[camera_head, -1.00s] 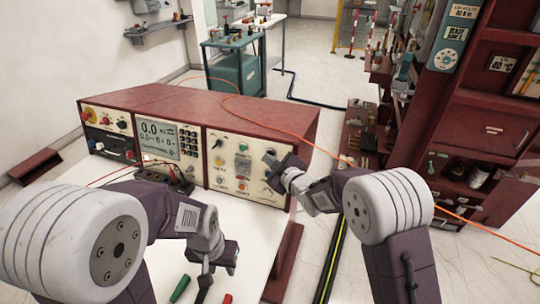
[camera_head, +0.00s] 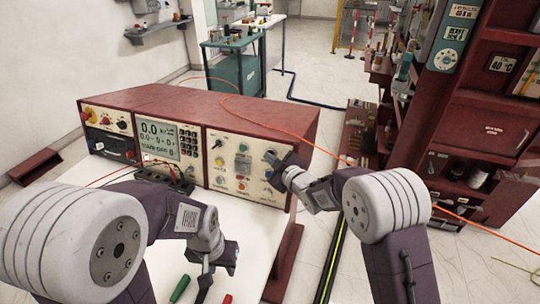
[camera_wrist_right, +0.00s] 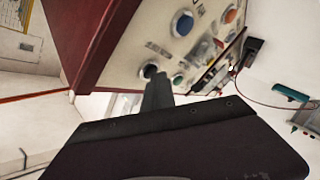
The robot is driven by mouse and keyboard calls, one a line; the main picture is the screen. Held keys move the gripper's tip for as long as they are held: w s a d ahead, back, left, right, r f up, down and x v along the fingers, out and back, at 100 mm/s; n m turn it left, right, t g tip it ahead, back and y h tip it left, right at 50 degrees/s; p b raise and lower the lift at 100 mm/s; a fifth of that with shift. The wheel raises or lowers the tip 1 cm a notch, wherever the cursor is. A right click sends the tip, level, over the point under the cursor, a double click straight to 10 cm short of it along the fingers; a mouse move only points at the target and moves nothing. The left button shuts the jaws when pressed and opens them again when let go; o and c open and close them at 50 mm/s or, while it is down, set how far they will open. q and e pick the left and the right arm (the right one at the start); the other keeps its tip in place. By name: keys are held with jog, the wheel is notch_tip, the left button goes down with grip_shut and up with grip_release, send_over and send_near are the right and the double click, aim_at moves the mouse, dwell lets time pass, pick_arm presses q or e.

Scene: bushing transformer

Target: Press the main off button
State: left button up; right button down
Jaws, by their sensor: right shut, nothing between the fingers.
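The red-cased control console (camera_head: 215,100) stands on the white table. Its right cream panel (camera_head: 232,146) carries several buttons, knobs and a central switch (camera_head: 242,165). I cannot read which one is the main off button. My right gripper (camera_head: 274,161) is shut and empty at the right side of this panel, and it covers part of it. In the right wrist view, the shut fingertips (camera_wrist_right: 156,84) are close to a dark round control (camera_wrist_right: 150,71); I cannot tell whether they touch it. My left gripper (camera_head: 207,279) hangs over the table, away from the panel; its jaw opening is unclear.
Green (camera_head: 180,288) and red (camera_head: 228,298) handles lie on the table near my left gripper. Red and black leads run to a dark terminal block (camera_head: 168,174) before the console. A red cabinet (camera_head: 470,130) stands at the right.

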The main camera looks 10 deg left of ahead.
pick_arm(q)
jog(key=shift+f+b, duration=0.35)
pick_arm(e)
jog(key=shift+s+a+r, duration=0.15)
jog(key=shift+s+r, duration=0.05)
jog(key=shift+s, duration=0.65)
pick_arm(q)
jog(key=shift+f+b, duration=0.7)
jog(key=shift+f, duration=0.05)
pick_arm(e)
jog(key=s, duration=0.3)
jog(key=s+a+r, duration=0.1)
jog(key=shift+s+r, duration=0.1)
jog(key=shift+s, duration=0.25)
pick_arm(q)
jog(key=shift+r, duration=0.1)
